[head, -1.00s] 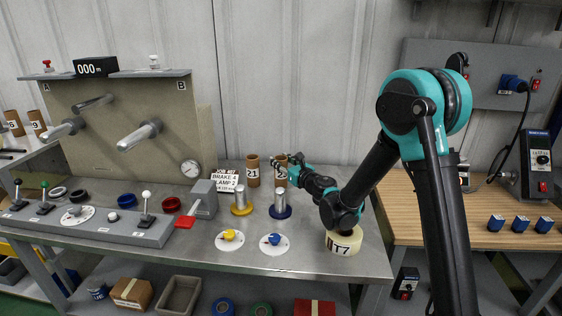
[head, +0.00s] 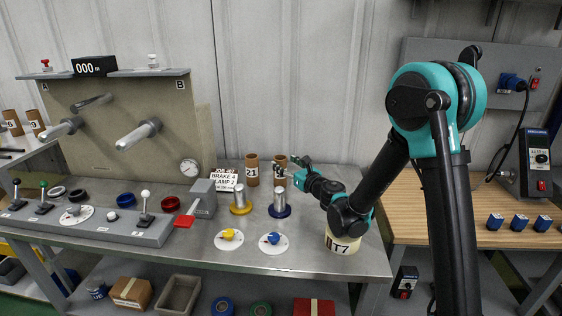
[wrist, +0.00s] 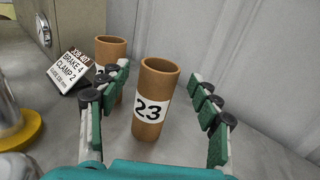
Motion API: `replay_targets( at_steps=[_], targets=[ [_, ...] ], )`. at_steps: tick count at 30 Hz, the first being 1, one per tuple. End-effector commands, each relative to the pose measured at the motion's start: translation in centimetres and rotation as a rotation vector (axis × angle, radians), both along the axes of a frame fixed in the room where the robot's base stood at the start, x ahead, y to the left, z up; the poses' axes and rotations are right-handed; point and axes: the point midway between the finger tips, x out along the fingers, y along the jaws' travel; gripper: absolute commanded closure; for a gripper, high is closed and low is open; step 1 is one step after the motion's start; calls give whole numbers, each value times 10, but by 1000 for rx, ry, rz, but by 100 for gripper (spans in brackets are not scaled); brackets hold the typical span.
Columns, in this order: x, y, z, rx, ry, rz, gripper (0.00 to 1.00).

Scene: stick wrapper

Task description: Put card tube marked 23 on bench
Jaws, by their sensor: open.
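The card tube marked 23 (wrist: 152,97) stands upright on the grey metal bench (head: 318,252), near its back edge. It also shows in the head view (head: 281,160), partly covered by my gripper. In the wrist view my gripper (wrist: 163,108) is open, with a finger on each side of the tube. The left and right fingers appear apart from the tube, with wider space on the right. The tube's label faces the wrist camera. In the head view my gripper (head: 293,169) is low over the back of the metal bench.
A tube marked 21 (head: 252,170) stands just left of tube 23. A job card (head: 224,180), yellow-based post (head: 241,202) and blue-based post (head: 279,203) are close by. A T7 roll (head: 343,244) sits under my forearm. A wooden bench (head: 399,235) is at right.

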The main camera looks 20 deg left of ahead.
Motion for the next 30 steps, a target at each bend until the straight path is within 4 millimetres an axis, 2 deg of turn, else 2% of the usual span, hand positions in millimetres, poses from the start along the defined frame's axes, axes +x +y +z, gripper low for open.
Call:
replay_targets(
  at_steps=[1,6,12,18,30],
  targets=[
    [-7,-11,0,0,0,-3,37],
    [-27,-37,0,0,0,-2,37],
    [-43,-58,0,0,0,-2,37],
    [-48,-64,0,0,0,-1,37],
    [-48,-64,0,0,0,-1,37]
  ],
)
